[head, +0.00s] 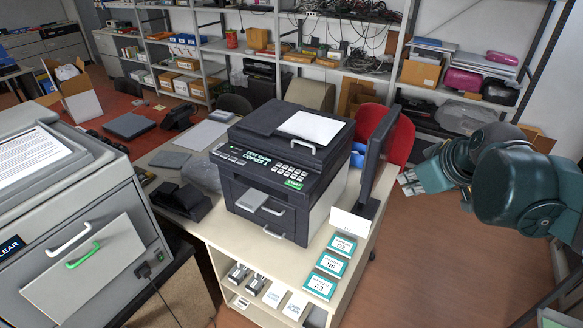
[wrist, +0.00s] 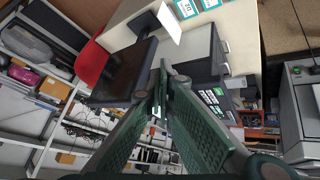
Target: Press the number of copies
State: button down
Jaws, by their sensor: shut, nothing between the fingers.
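The black printer (head: 262,203) stands on a light wooden desk. Its front panel has a lit display (head: 257,159) whose text appears to read "TEST CARD COPIES 1". Right of it are rows of pale keys (head: 294,171) and a green START button (head: 293,184). The key digits are too small to read. A white sheet (head: 311,127) lies on top. My gripper (head: 405,183) is in the air right of the printer, beyond the monitor, and touches nothing. In the wrist view its fingers (wrist: 161,75) meet at the tips, with the printer's keys (wrist: 214,103) to their right.
A dark monitor (head: 376,160) stands between my gripper and the printer. A red chair (head: 397,134) is behind it. Teal-edged cards (head: 331,264) lie on the desk's front right. A grey machine (head: 85,260) fills the left. Loaded shelves (head: 350,75) line the back.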

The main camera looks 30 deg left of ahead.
jog(key=w+a+n+g+y+p, duration=0.1)
jog(key=w+a+n+p, duration=0.15)
jog(key=a, duration=0.75)
jog(key=w+a+n+g+y+p, duration=0.1)
jog(key=w+a+n, duration=0.3)
jog(key=a, duration=0.6)
jog(key=n+g+y+p, duration=0.1)
jog(key=n+y+p, duration=0.15)
jog(key=n, duration=0.25)
send_over(291, 169)
jog(key=s, duration=0.1)
notch_tip(291, 169, down, 3)
jog(key=shift+a+f+n+h, duration=0.2)
jog(key=shift+a+n+h, duration=0.05)
jog(key=shift+f, duration=0.2)
jog(key=shift+f+b, duration=1.2)
jog(key=shift+f, duration=2.05)
jog(key=shift+f+b, duration=0.6)
jog(key=shift+f, duration=0.4)
jog(key=shift+f+b, duration=0.75)
jog(key=shift+f, duration=0.05)
jog(key=shift+r, duration=0.8)
